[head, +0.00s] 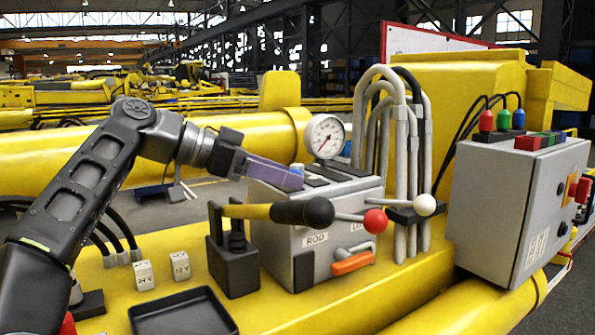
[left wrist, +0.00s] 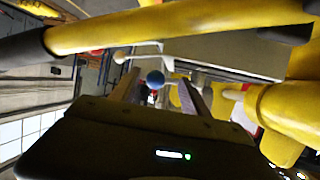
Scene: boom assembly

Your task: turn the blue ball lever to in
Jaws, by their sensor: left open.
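The blue ball (head: 297,168) of the lever shows only in part in the head view, at the tips of my left gripper (head: 288,180), above the grey valve box (head: 340,205). The left gripper is open and holds nothing. The lever's rod is mostly hidden. My right gripper is in neither view.
A red ball lever (head: 375,221), a white ball lever (head: 425,205) and a black-ended yellow handle (head: 303,212) stick out around the box. A pressure gauge (head: 325,136) stands behind, hoses (head: 405,150) to the right. A control box (head: 515,205) stands farther right.

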